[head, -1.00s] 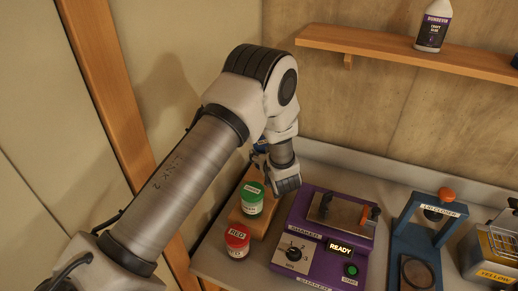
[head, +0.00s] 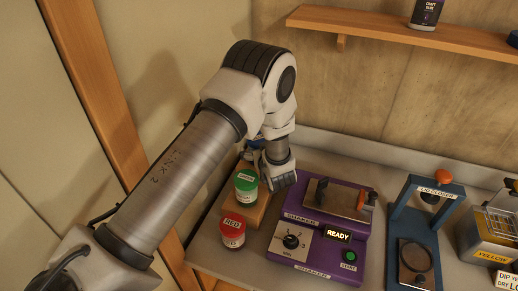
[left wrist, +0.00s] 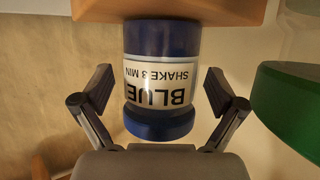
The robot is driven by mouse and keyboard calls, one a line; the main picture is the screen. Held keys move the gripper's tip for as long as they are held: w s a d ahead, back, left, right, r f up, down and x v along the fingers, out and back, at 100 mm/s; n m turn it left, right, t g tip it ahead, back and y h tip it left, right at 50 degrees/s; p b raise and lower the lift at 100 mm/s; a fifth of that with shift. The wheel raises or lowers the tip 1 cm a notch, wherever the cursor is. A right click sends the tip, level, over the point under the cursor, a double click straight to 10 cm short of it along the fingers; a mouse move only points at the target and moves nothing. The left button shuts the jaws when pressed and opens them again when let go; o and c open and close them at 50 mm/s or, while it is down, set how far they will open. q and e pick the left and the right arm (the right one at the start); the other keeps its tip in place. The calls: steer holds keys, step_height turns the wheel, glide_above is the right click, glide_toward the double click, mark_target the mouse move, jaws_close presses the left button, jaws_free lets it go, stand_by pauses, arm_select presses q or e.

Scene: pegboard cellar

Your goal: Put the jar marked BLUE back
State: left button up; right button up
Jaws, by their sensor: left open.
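The jar marked BLUE (left wrist: 160,48), with a white "SHAKE 3 MIN" label, fills the middle of the left wrist view and looks upside down there. Its base meets a wooden block (left wrist: 170,10). My left gripper (left wrist: 158,90) is open, with one finger on each side of the jar and visible gaps between fingers and jar. In the head view my left gripper (head: 264,160) is over the back of the wooden stand (head: 262,209) and hides nearly all of the blue jar. My right gripper is out of view.
A green-lidded jar (head: 246,186) stands on the stand, close to my gripper. A red jar (head: 232,232) stands in front. A purple shaker (head: 318,240) reading READY is to the right, then a blue lid closer (head: 403,215) and a yellow-labelled dip station (head: 487,240). A shelf (head: 400,37) is above.

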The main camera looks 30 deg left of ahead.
arm_select(q)
steer(key=shift+r, duration=0.3)
steer(key=p+v, duration=0.4)
steer(key=v, duration=0.8)
steer(key=shift+w+f, duration=0.1)
steer(key=shift+f, duration=0.05)
steer(key=shift+d, duration=0.15)
